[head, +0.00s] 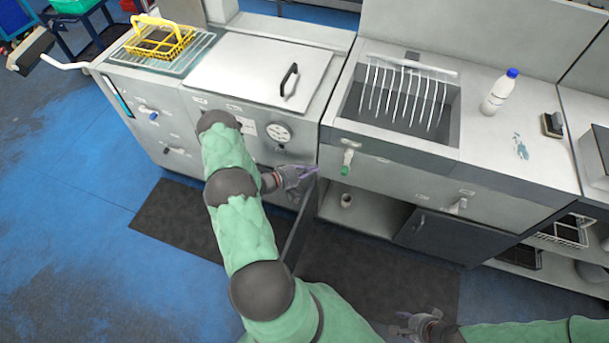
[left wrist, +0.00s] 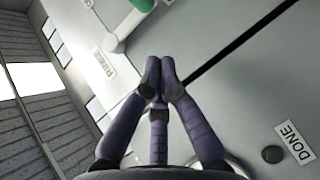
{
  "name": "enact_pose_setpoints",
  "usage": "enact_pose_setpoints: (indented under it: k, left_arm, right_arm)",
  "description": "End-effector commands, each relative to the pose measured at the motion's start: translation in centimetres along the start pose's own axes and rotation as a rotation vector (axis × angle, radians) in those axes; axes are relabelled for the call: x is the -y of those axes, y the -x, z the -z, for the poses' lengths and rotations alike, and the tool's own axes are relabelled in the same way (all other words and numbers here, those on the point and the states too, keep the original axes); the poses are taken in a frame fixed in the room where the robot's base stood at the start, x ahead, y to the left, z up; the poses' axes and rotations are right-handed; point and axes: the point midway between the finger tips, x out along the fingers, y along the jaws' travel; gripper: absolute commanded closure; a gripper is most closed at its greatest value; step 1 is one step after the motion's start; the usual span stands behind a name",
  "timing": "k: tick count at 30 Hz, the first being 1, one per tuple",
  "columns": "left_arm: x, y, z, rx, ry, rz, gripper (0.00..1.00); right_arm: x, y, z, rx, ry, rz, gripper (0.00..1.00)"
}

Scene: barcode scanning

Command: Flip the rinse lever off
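The rinse lever (head: 347,158) has a green grip and sticks out from the front panel below the rack sink. In the left wrist view the green-tipped lever (left wrist: 126,25) is at the top, beside a small label (left wrist: 103,62) that looks like "RINSE". My left gripper (head: 314,172) is in front of the panel seam, just left of and slightly below the lever, and apart from it. In the left wrist view its purple fingers (left wrist: 160,68) are together, with nothing between them. My right gripper (head: 402,325) is low at the bottom edge, far from the lever; its finger opening is unclear.
A label "DONE" (left wrist: 294,142) is on the panel left of the seam. A round gauge (head: 279,132) and lidded unit (head: 262,68) stand left. The sink (head: 440,120) holds a wire rack. A white bottle (head: 499,93) stands on the counter. An open shelf is below the lever.

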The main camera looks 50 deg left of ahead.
Motion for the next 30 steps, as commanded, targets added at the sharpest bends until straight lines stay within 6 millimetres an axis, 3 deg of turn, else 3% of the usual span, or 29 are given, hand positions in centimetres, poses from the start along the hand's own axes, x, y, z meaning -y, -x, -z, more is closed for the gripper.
enact_pose_setpoints:
  k: [6, 12, 30]
  left_arm:
    - [0.1, -4.3, -0.1, 0.003, -0.002, -0.002, 1.0]
    - [0.1, -6.4, -1.8, 0.002, 0.001, 0.0, 1.0]
    - [0.0, -7.4, -2.9, 0.0, 0.0, 0.0, 1.0]
  right_arm:
    - [-0.3, -0.8, 0.0, 0.0, 0.0, 0.0, 0.6]
    - [-0.4, -1.1, 0.1, 0.0, 0.0, 0.0, 0.6]
    - [-0.5, -1.3, 0.1, 0.0, 0.0, 0.0, 0.6]
